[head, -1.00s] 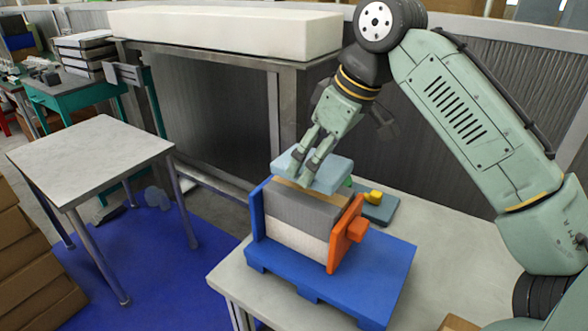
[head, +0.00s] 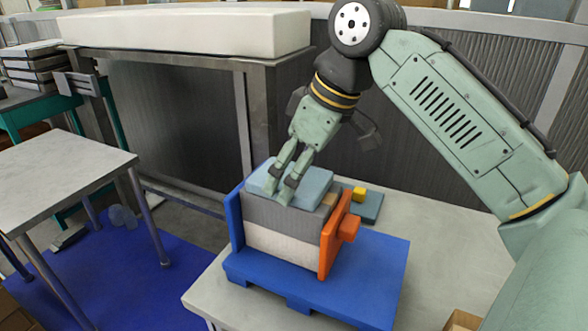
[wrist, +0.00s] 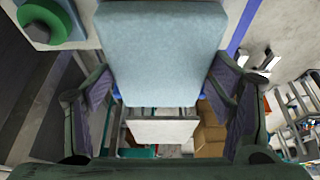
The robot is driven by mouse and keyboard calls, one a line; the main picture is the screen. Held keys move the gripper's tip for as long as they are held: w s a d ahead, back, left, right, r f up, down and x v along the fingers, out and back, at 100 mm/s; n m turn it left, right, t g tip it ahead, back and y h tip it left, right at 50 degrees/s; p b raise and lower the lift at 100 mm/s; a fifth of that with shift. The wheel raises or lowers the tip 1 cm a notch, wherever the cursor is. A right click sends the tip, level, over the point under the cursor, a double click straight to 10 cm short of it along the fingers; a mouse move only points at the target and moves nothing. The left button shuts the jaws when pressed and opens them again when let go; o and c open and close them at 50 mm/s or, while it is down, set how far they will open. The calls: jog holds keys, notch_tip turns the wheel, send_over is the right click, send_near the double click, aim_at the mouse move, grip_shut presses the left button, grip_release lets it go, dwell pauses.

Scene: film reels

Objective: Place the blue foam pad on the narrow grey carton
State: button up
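The blue foam pad (head: 312,182) is a pale blue flat block at the top of a stack on the table. My gripper (head: 281,188) comes down on it from above, its fingers at the pad's sides. In the wrist view the pad (wrist: 162,50) fills the space between my two fingers (wrist: 163,90), which appear shut on its edges. The narrow grey carton (head: 280,218) is directly below the pad, above a white layer (head: 280,247). Whether the pad rests on it or hovers just above, I cannot tell.
A blue panel (head: 236,225) and an orange panel (head: 331,245) with a knob flank the stack on a blue pallet (head: 370,275). A brown piece (head: 328,200) shows beside the pad. The table (head: 455,240) is clear to the right.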

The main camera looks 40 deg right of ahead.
jog(key=o, duration=0.4)
jog(key=shift+c, duration=0.2)
jog(key=shift+r, duration=0.15)
jog(key=v, duration=1.2)
